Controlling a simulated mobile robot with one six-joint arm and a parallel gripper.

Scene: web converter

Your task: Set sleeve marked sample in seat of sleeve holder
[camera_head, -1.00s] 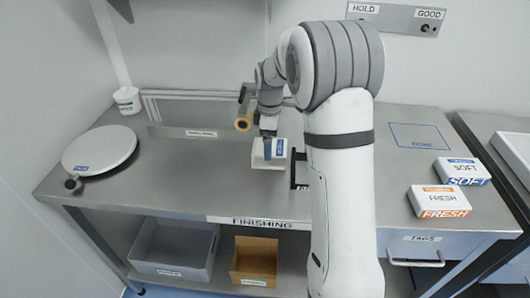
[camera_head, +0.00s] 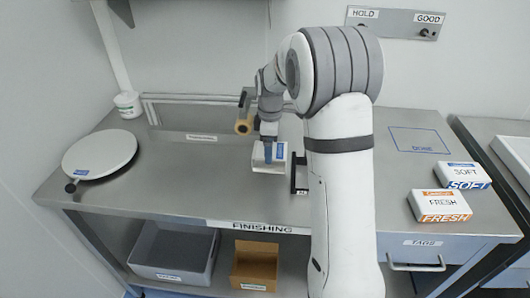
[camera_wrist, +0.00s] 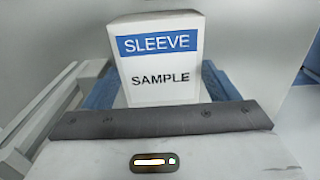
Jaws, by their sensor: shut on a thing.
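The white sleeve (camera_wrist: 155,83) fills the middle of the wrist view, with a blue band reading SLEEVE and black lettering SAMPLE. My gripper (camera_head: 268,153) is shut on it, with a blue finger on each side. The sleeve also shows in the head view as a small white box (camera_head: 259,166) at the middle of the finishing bench, low over or on the steel top; I cannot tell which. No sleeve holder can be made out for certain. A dark upright bracket (camera_head: 297,172) stands just right of the sleeve, partly hidden by my arm.
A round plate (camera_head: 100,150) lies at the bench's left. A tan roll (camera_head: 243,126) is behind the gripper. FRESH (camera_head: 438,205) and SOFT (camera_head: 464,174) boxes sit at right. A grey bin (camera_head: 173,252) and brown box (camera_head: 254,266) are below. The bench between plate and sleeve is clear.

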